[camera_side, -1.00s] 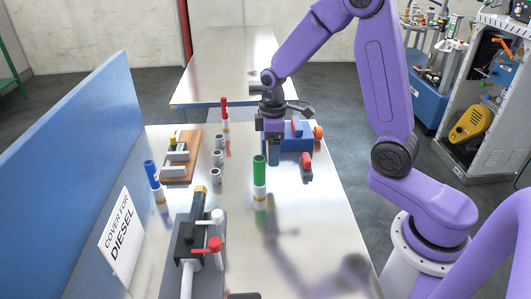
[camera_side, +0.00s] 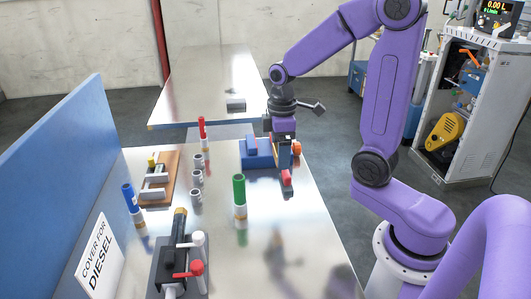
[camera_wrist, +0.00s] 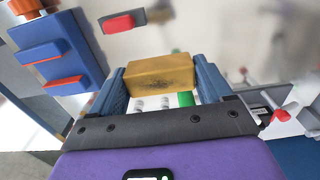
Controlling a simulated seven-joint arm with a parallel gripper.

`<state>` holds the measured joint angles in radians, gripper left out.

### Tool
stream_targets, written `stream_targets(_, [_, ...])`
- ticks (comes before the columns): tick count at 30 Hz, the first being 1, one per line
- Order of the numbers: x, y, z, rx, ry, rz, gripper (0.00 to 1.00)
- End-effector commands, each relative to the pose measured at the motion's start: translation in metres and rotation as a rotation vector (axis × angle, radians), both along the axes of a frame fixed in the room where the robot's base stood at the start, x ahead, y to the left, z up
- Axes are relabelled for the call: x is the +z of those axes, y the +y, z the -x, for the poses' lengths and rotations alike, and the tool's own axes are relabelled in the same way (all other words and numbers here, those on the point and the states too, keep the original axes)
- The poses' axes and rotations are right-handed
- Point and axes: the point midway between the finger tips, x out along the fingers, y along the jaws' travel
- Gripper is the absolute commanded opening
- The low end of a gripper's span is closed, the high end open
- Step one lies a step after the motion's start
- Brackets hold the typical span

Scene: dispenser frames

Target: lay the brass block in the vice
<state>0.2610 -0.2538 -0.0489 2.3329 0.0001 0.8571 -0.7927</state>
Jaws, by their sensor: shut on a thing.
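My gripper (camera_side: 284,150) is shut on the brass block (camera_wrist: 160,74), which spans the two blue fingers in the wrist view. In the side view the fingers mostly hide the block. The blue body with an orange knob, which looks like the vice (camera_side: 256,156), stands on the bench just left of and behind my gripper. It also shows at the upper left of the wrist view (camera_wrist: 55,52), with red-edged jaws and a slot between them. The block is apart from it.
A red-topped piece (camera_side: 287,178) sits close by my gripper. A black fixture with levers (camera_side: 168,265) is nearer the camera. The bench's right front is clear.

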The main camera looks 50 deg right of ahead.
Motion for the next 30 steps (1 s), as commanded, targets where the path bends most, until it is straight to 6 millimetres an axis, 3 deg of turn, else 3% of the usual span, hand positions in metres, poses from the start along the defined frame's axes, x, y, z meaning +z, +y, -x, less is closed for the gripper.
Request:
stream_targets(6, [0.023, -0.063, -0.029, -0.008, -0.002, 0.001, 0.27])
stream_targets(10, [0.031, -0.088, -0.036, -0.005, -0.002, 0.001, 0.27])
stream_targets(17, [0.030, -0.105, -0.051, 0.001, 0.002, -0.001, 0.27])
stream_targets(30, [-0.004, -0.128, -0.121, -0.001, 0.000, 0.000, 0.27])
